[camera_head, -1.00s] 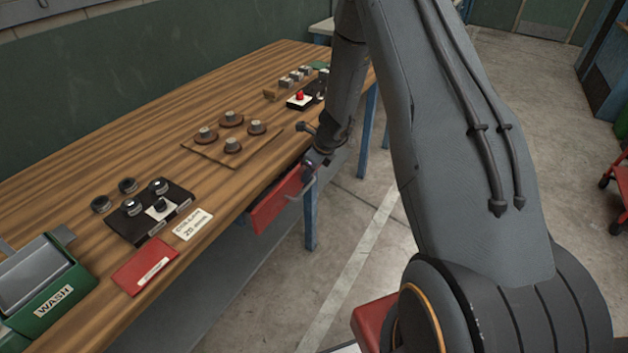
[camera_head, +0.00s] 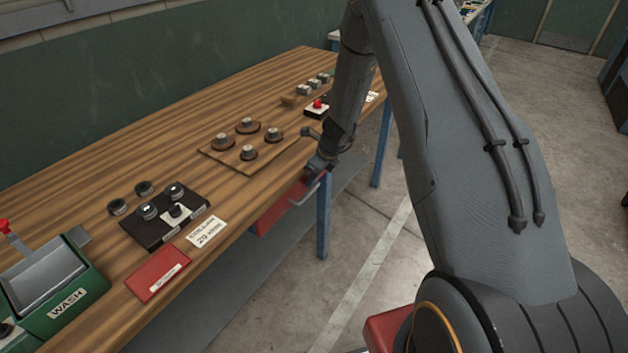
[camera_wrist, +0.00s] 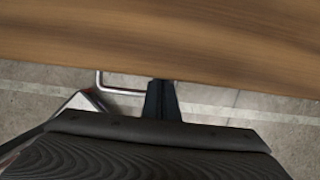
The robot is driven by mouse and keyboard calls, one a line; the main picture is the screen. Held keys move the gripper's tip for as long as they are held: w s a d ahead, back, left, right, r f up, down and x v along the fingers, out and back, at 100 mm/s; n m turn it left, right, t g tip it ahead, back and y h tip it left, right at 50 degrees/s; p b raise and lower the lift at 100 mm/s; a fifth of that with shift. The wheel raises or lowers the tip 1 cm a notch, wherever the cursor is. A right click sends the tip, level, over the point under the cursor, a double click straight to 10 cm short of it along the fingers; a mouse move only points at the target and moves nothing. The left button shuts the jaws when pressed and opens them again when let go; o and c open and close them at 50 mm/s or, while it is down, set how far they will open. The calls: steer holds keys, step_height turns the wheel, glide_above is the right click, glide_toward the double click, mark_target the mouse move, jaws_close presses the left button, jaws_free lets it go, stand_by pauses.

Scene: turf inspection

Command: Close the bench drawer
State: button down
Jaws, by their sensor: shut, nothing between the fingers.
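The bench drawer (camera_head: 283,207) is red and sits under the front edge of the wooden bench (camera_head: 180,165). Its front lies close below the bench edge; I cannot tell whether a small gap is left. Its metal handle (camera_head: 306,194) sticks out from the front and also shows in the wrist view (camera_wrist: 117,92). My gripper (camera_head: 318,173) is at the far end of the drawer front, beside the handle, partly hidden by my arm. In the wrist view my gripper's dark fingers (camera_wrist: 162,98) are shut and empty, right of the handle's bend, with their tips at the bench edge.
The bench top holds a green WASH box (camera_head: 55,290), a red booklet (camera_head: 157,274), a dark block with knobs (camera_head: 165,215) and a wooden board with several round pieces (camera_head: 246,148). A blue bench leg (camera_head: 324,215) stands near the drawer. The floor (camera_head: 370,235) beside the bench is clear.

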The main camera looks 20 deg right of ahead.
steer(key=p+v, duration=0.7)
steer(key=v, duration=0.3)
steer(key=s+a+r+n+g+b, duration=0.1)
steer(key=s+a+r+n+b, duration=0.25)
steer(key=s+r+n, duration=0.7)
steer(key=s+r+n+h+b, duration=0.1)
steer(key=s+n+b, duration=0.1)
steer(key=s+n, duration=0.6)
steer(key=s+n+g+h+b, duration=0.1)
steer(key=s+n+b, duration=0.2)
steer(key=s+n, duration=0.6)
steer(key=shift+s+d+r+h, duration=0.3)
steer(key=shift+s+r+h, duration=0.05)
steer(key=shift+s+h, duration=0.05)
